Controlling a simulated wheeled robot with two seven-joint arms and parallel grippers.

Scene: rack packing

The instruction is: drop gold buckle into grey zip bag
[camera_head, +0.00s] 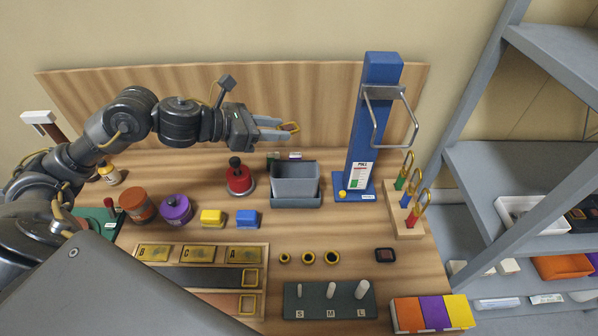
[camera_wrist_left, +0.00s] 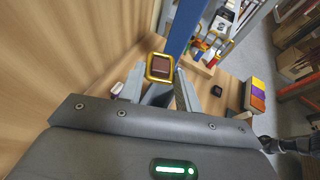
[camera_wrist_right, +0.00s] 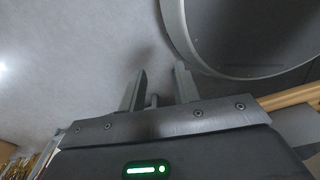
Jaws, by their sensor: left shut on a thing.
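My left gripper (camera_head: 280,128) is shut on the gold buckle (camera_head: 293,127), a small gold frame at its fingertips. It holds the buckle in the air in front of the wooden back board, above and behind the grey bag. In the left wrist view the buckle (camera_wrist_left: 160,79) shows as a gold square frame around a dark red-brown middle. The grey zip bag (camera_head: 296,184) appears to be the open-topped grey pouch standing upright in a grey tray, below the gripper. My right gripper (camera_wrist_right: 159,82) is open, with nothing seen between its fingers.
A blue press (camera_head: 362,130) with a metal handle stands right of the bag. A red-and-black stamp (camera_head: 239,180) stands left of it. Padlocks on a wooden stand (camera_head: 405,205) are farther right. Pots, coloured blocks and a sorting tray (camera_head: 262,290) fill the left and front.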

